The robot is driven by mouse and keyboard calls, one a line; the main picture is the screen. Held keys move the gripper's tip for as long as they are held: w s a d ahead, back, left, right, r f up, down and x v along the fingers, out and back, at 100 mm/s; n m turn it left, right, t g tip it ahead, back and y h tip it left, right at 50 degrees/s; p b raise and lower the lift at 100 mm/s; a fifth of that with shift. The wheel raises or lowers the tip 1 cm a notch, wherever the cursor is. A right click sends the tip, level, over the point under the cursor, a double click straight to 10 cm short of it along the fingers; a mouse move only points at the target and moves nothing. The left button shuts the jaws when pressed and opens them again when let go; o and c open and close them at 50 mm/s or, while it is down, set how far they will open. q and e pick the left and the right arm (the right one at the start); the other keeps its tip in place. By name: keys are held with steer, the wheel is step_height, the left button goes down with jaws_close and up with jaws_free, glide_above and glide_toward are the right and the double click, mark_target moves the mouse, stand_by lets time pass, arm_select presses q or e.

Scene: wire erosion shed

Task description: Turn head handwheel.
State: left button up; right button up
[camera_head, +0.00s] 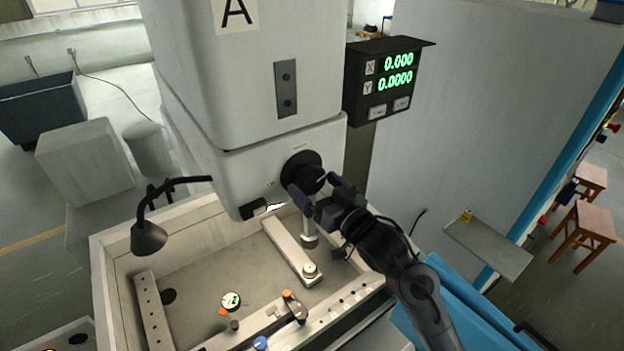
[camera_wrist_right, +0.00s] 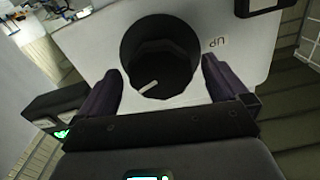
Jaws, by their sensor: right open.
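The head handwheel (camera_head: 302,170) is a round black knob on the front of the white machine head (camera_head: 240,80), below the plate marked A. In the right wrist view the handwheel (camera_wrist_right: 160,62) shows a wide dark disc and a faceted grip with a white pointer line, and the letters UP beside it. My right gripper (camera_head: 318,187) is at the handwheel with its jaws open. In the wrist view its two dark purple fingers (camera_wrist_right: 163,90) stand on either side of the grip, with a gap visible on each side. My left gripper is not in view.
Below lies the work tank (camera_head: 190,265) with clamp bars and a dial gauge (camera_head: 231,301). A black lamp (camera_head: 149,237) stands at its left. A grey shelf (camera_head: 488,248) and stools are at the right.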

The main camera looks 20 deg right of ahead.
steer(key=shift+x, duration=1.15)
steer(key=shift+c, duration=0.2)
steer(key=c, duration=0.9)
steer(key=shift+n, duration=0.3)
